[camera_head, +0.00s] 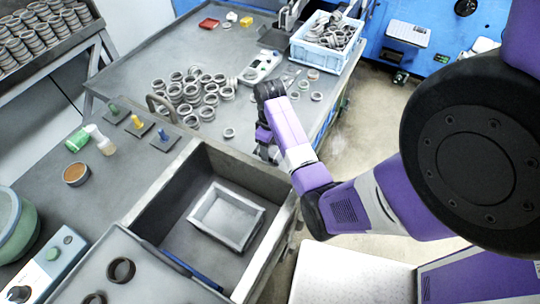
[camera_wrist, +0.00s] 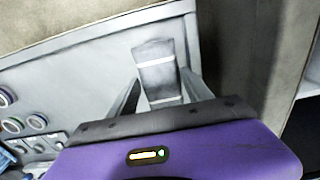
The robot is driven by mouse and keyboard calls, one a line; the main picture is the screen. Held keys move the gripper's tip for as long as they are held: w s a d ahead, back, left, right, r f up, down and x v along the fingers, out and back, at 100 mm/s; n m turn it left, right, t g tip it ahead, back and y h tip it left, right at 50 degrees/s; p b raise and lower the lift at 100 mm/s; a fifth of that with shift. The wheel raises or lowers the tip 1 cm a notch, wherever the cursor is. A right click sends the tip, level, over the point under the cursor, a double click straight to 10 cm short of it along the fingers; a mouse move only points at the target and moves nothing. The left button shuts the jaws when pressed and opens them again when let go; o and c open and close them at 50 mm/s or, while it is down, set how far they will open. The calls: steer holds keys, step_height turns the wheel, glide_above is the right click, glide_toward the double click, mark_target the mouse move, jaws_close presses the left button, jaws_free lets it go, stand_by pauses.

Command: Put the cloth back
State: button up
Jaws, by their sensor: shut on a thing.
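My gripper (camera_head: 268,152) hangs at the work table's right edge, by the far right corner of the open drawer (camera_head: 262,262). In the wrist view its two fingers are closed on a grey piece with pale bands (camera_wrist: 155,68). This may be the cloth, but its shape and material are too unclear to be sure. In the head view the arm and fingers hide the held piece. Inside the drawer sits a pale, shallow, rectangular tray (camera_head: 248,240). No other cloth can be made out.
Many metal rings (camera_head: 185,92) lie loose on the table behind the drawer. A blue-white crate (camera_head: 305,56) of rings stands at the back right.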

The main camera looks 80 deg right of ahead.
mark_target(270, 155)
steer(key=shift+f, duration=2.45)
steer(key=shift+f, duration=0.15)
steer(key=o, duration=1)
steer(key=shift+o, duration=0.2)
step_height(270, 155, up, 12)
steer(key=shift+r, duration=0.2)
